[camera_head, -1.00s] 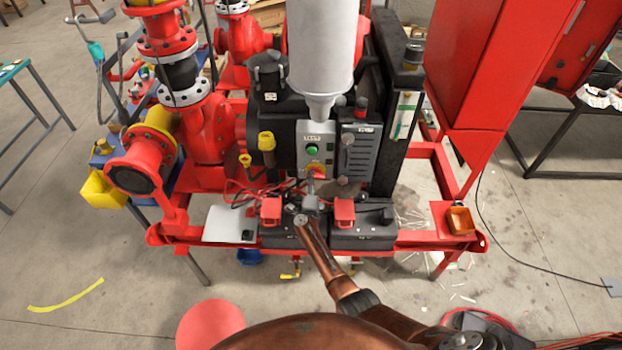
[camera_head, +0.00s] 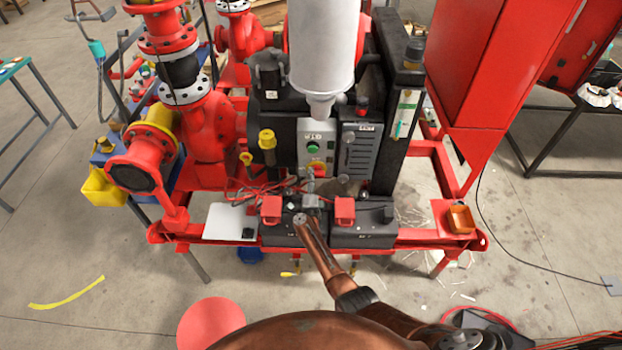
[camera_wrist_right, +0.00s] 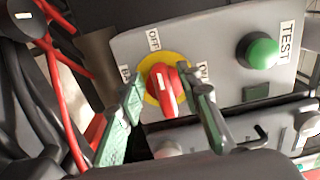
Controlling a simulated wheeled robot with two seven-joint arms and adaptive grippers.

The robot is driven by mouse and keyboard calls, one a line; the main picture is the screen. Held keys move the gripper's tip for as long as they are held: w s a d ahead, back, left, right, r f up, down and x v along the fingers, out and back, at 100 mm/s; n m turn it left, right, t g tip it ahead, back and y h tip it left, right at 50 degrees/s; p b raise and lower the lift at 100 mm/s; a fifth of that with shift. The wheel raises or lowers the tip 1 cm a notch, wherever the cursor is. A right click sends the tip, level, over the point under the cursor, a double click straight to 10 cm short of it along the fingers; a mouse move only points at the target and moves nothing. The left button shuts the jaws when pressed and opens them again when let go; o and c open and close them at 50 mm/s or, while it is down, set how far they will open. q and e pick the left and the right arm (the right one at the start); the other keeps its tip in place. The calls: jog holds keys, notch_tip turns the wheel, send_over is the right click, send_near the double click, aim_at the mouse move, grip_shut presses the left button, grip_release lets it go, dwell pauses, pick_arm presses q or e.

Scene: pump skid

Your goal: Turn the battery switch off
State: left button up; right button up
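The battery switch is a red rotary knob (camera_wrist_right: 166,90) on a yellow disc, set in a grey panel (camera_wrist_right: 215,35). Its white-marked pointer points down in the right wrist view, away from the "OFF" label (camera_wrist_right: 153,39) above the disc. The switch (camera_head: 317,169) is small and partly hidden in the head view. My right gripper (camera_head: 312,187) is in front of it. In the right wrist view, the fingers of my right gripper (camera_wrist_right: 163,98) are open, one on each side of the knob. I cannot tell whether either finger touches it. My left gripper is out of view.
Black batteries with red terminal covers (camera_head: 344,210) stand below the panel. Red cables (camera_wrist_right: 62,90) run at the left of the wrist view. A white cylinder (camera_head: 322,50) hangs above the panel.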

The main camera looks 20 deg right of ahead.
jog(key=shift+d+r, duration=0.1)
jog(key=m+b, duration=0.4)
jog(key=m, duration=0.2)
jog(key=d+m+b, duration=0.1)
jog(key=m+b, duration=0.4)
jog(key=m, duration=0.1)
jog(key=r+m+b, duration=0.1)
jog(key=m+b, duration=0.3)
jog(key=m, duration=0.2)
jog(key=shift+s+d, duration=0.2)
jog(key=shift+d, duration=0.2)
jog(key=s+a+f+n+t+y, duration=0.1)
jog(key=s+a+n+t+y, duration=0.15)
jog(key=s+n, duration=0.5)
jog(key=s+a+f+n+t+y, duration=0.1)
jog(key=s+f+n+y, duration=0.1)
jog(key=s+n+y, duration=0.35)
jog(key=s+f+n+g+y, duration=0.1)
jog(key=s+f+n+g, duration=0.2)
jog(key=s+f+n, duration=0.2)
jog(key=s+f+n+g+y, duration=0.1)
jog(key=s+f+n+g, duration=0.3)
jog(key=f+n, duration=0.7)
notch_tip(320, 180, down, 5)
jog(key=s+a, duration=0.1)
jog(key=s, duration=0.1)
jog(key=shift+s+r+y, duration=0.2)
jog(key=shift+s+y, duration=0.1)
